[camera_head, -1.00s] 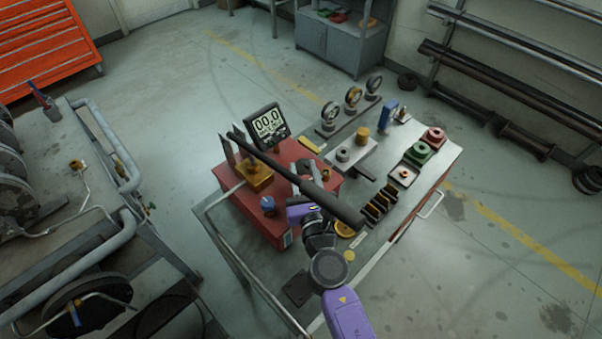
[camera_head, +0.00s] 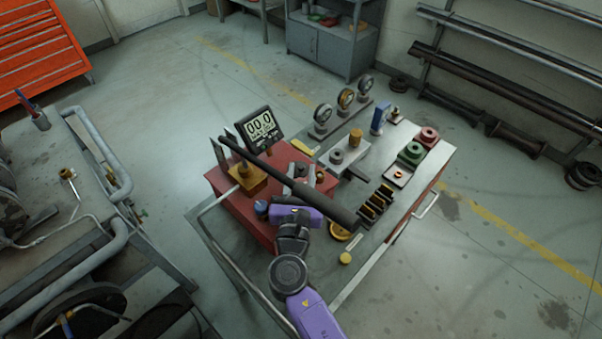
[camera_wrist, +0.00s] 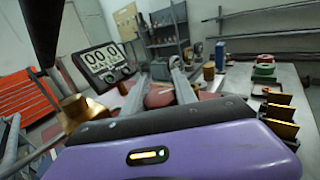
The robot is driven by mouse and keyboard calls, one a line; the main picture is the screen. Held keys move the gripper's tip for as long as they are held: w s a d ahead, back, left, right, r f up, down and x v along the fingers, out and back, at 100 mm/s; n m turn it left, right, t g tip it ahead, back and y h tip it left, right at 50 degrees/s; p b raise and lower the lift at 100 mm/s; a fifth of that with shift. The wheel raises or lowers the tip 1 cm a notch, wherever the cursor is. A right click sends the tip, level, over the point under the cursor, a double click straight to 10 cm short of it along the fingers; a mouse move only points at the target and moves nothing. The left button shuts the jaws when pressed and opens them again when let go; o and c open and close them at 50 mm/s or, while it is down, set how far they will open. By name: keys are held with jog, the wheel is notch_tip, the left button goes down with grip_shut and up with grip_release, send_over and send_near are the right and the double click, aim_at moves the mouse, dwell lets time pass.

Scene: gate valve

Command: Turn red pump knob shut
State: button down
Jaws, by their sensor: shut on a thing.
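A red pump (camera_head: 240,213) with a long black lever (camera_head: 293,181) and a brass block (camera_head: 248,180) stands on the bench. My gripper (camera_head: 303,178) is at its right side, under the lever. In the wrist view my gripper (camera_wrist: 158,75) has its two grey fingers apart, with a rounded red part, seemingly the red pump knob (camera_wrist: 160,96), between them. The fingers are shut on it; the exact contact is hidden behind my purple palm. In the head view the knob is mostly hidden by the fingers and lever. The digital gauge (camera_head: 262,127) reads 00.0.
The black lever crosses close above my gripper. A blue knob (camera_head: 262,207) is just left of my palm. A dark slotted rack (camera_head: 376,205), a brass ring (camera_head: 340,232) and dial gauges (camera_head: 345,100) stand on the bench (camera_head: 372,243). Open floor lies to the right.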

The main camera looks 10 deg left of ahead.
jog(key=c, duration=1)
grip_release()
jog(key=shift+s+b, duration=0.3)
jog(key=shift+s, duration=3.6)
